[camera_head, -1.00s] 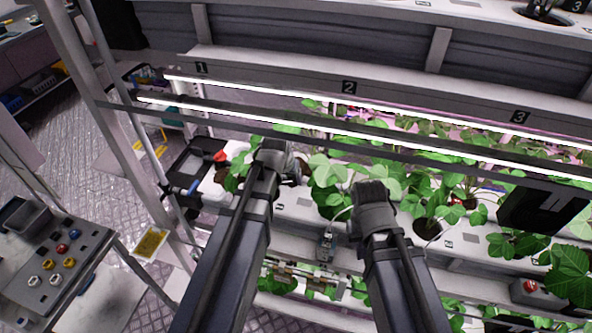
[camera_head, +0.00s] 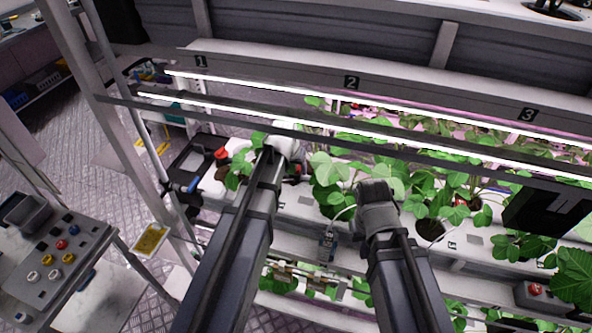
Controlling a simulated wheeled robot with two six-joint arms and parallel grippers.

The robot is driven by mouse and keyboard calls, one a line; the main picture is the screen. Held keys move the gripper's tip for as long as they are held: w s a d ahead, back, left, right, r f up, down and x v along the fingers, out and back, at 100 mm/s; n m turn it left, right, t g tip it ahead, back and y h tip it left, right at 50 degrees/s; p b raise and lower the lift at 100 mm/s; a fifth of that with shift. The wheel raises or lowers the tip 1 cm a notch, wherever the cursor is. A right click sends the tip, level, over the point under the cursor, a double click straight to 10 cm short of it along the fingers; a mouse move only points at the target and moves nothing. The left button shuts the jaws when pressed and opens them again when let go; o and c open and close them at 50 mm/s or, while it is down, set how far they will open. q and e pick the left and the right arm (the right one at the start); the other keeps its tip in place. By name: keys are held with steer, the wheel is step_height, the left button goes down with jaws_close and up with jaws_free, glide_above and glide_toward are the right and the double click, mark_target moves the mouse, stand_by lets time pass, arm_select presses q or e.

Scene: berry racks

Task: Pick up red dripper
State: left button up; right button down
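A small red dripper-like piece (camera_head: 61,244) sits on the grey panel of the cart at the lower left, among blue, yellow and white pieces. My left gripper (camera_head: 284,140) is up at the rack's plants, under the light bar and brightly lit, far from the red piece. My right gripper (camera_head: 376,192) is in front of the plants, to the right of the left one. The arms hide the fingertips, so I cannot tell whether either gripper is open or holds anything.
The rack's light bars (camera_head: 330,125) run across just above my grippers. A black tray (camera_head: 190,160) with a red and a blue fitting stands at the rack's left end. Leafy plants (camera_head: 335,185) fill the shelf. Open floor (camera_head: 90,165) lies between cart and rack.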

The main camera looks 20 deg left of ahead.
arm_select(q)
jaws_close()
stand_by(0.3)
steer(key=shift+r, duration=0.15)
arm_select(e)
steer(key=shift+r, duration=0.15)
